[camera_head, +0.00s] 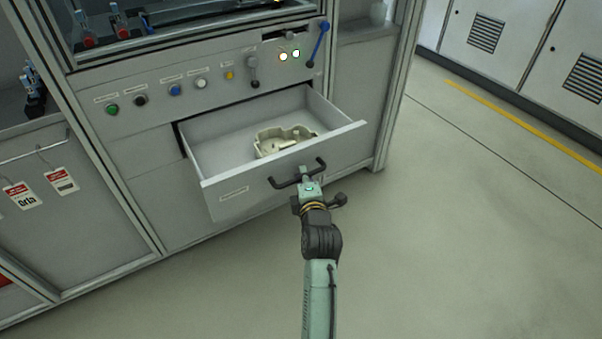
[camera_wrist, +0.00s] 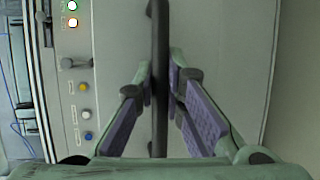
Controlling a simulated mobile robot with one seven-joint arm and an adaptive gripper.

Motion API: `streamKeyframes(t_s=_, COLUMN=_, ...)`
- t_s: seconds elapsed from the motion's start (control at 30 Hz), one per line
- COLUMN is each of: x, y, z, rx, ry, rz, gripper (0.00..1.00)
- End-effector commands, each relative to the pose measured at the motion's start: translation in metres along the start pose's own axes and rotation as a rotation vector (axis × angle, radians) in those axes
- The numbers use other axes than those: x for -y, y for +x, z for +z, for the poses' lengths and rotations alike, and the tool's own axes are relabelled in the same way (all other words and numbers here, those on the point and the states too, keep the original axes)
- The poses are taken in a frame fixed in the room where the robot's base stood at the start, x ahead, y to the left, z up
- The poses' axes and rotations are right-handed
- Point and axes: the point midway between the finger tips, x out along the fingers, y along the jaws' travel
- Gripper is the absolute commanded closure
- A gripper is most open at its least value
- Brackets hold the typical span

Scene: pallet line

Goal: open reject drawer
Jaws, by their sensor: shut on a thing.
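The reject drawer (camera_head: 240,201) is a grey drawer under the machine's control panel. It stands pulled out, and a beige part (camera_head: 270,146) lies inside it. My gripper (camera_head: 304,176) is at the drawer's front. It is shut on the dark bar handle (camera_head: 284,184), near the middle of the bar. In the wrist view the handle (camera_wrist: 160,60) runs upright between the two fingers of my gripper (camera_wrist: 162,85). The drawer's front face (camera_wrist: 215,50) fills much of that view. The label on the drawer front is too small to read.
The control panel (camera_head: 190,90) above the drawer has several coloured buttons, levers and lit lamps. Red-and-white tags (camera_head: 62,180) hang from a rail at the left. Open floor (camera_head: 450,230) lies to the right, with a yellow line and grey cabinets (camera_head: 520,45) beyond.

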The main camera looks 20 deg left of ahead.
Motion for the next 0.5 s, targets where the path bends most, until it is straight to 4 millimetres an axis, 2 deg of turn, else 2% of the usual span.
streamKeyframes(t_s=0.47, x=0.0006, y=-0.0034, z=0.0013, rx=0.0, ry=-0.002, rz=0.0, gripper=1.0)
streamKeyframes(t_s=0.5, x=0.0006, y=-0.0033, z=0.0013, rx=0.0, ry=-0.002, rz=0.0, gripper=0.88)
